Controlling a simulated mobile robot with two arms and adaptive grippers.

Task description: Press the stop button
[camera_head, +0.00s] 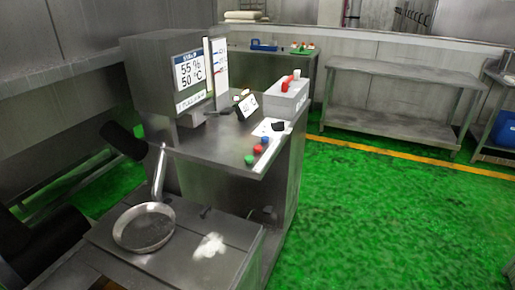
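Three small round buttons sit at the near right corner of the steel console (215,150): a blue button (265,141), a red button (257,149) and a green button (249,160). No label on them is readable, so I cannot confirm which one is the stop button. Nothing touches or covers them. Dark rounded parts show at the left edge, possibly my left arm. Neither gripper's fingertips show in the head view.
A screen (189,72) reading 55 % and 50 °C stands on the console, near a grey box (287,99) with a red handle. A round metal pan (144,228) is on the lower surface in front. Green floor (380,220) is clear at right, before a steel table (400,78).

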